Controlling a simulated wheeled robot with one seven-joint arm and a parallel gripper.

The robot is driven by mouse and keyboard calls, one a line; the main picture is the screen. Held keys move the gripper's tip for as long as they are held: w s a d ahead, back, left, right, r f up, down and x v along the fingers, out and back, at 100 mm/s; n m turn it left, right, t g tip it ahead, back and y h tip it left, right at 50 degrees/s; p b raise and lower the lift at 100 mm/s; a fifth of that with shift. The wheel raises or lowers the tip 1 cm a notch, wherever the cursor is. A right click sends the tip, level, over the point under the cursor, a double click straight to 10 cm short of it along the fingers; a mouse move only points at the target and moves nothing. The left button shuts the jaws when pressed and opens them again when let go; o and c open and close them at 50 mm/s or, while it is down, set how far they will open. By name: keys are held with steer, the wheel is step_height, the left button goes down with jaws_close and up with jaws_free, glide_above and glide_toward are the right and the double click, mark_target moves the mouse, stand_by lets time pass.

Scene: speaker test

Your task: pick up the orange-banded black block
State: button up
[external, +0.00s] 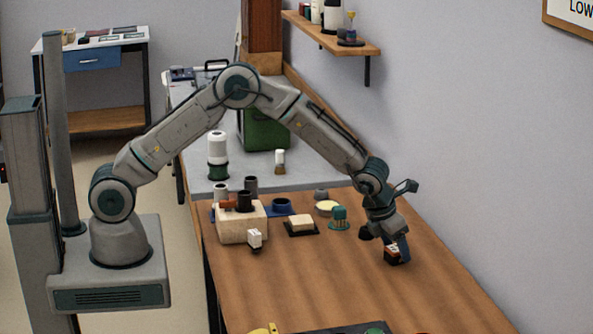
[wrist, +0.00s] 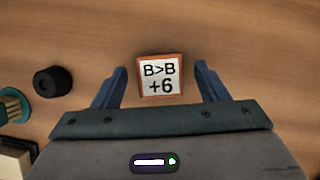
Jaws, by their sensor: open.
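The orange-banded black block (external: 391,257) sits on the wooden table below my gripper. In the wrist view its top (wrist: 161,76) shows an orange-brown border around a white label reading "B>B +6". My gripper (wrist: 161,80) is open, with one blue finger on each side of the block and a visible gap on both sides. In the external view my gripper (external: 402,248) points down at the block and hides part of it. I cannot tell how far the fingertips are above the table.
A black round piece (wrist: 52,82) lies left of the block. A teal brush-like item (external: 339,218) and a cream block on a black base (external: 301,225) stand further left. A light wooden block (external: 241,228) holds cylinders.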

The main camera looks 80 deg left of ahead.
steer(key=shift+w+f, duration=0.2)
steer(key=shift+f, duration=0.35)
steer(key=c, duration=1.1)
